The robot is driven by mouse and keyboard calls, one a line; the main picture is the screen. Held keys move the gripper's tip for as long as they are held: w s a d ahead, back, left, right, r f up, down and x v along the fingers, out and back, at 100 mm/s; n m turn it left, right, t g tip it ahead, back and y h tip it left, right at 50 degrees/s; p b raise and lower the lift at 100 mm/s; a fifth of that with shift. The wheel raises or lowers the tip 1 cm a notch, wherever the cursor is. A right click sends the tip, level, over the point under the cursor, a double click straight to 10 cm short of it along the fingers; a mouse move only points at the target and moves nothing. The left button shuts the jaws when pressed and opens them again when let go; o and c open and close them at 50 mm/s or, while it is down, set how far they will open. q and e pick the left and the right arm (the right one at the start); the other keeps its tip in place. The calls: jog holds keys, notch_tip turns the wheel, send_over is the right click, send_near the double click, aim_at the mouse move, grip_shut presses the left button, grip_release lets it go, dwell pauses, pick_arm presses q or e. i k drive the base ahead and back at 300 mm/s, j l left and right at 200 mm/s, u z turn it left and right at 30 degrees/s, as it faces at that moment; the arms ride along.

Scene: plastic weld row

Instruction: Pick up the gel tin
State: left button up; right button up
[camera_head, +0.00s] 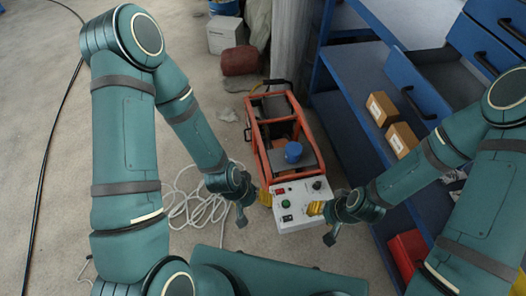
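A small blue round tin (293,152) stands upright on the dark flat top of an orange-framed machine; it is the only thing that looks like the gel tin, and I cannot read any label. My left gripper (253,208) is below and left of it, beside the machine's grey control box. Its fingers look spread, with nothing between them. My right gripper (322,222) is below and right of the tin, at the box's right side. Its fingers also look spread and empty. Both grippers are apart from the tin.
The grey control box (297,216) with buttons is at the machine's near end. Orange frame bars (256,140) surround the tin's stand. A blue shelf (350,150) with cardboard boxes (381,108) is on the right. White cable (190,205) lies coiled on the floor at left.

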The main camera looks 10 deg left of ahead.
aim_at(294, 150)
jog(key=k, duration=1)
jog(key=k+z, duration=0.1)
jog(key=z, duration=0.75)
jog(key=k+l+z, duration=0.15)
jog(key=z, duration=0.25)
jog(key=j+z, duration=0.1)
jog(key=z, duration=0.25)
jog(key=j+z, duration=0.15)
jog(key=z, duration=0.25)
jog(key=j+z, duration=0.15)
jog(key=z, duration=0.2)
jog(key=k+j, duration=0.1)
jog(key=j, duration=1.8)
jog(key=k+j, duration=0.15)
jog(key=j, duration=0.85)
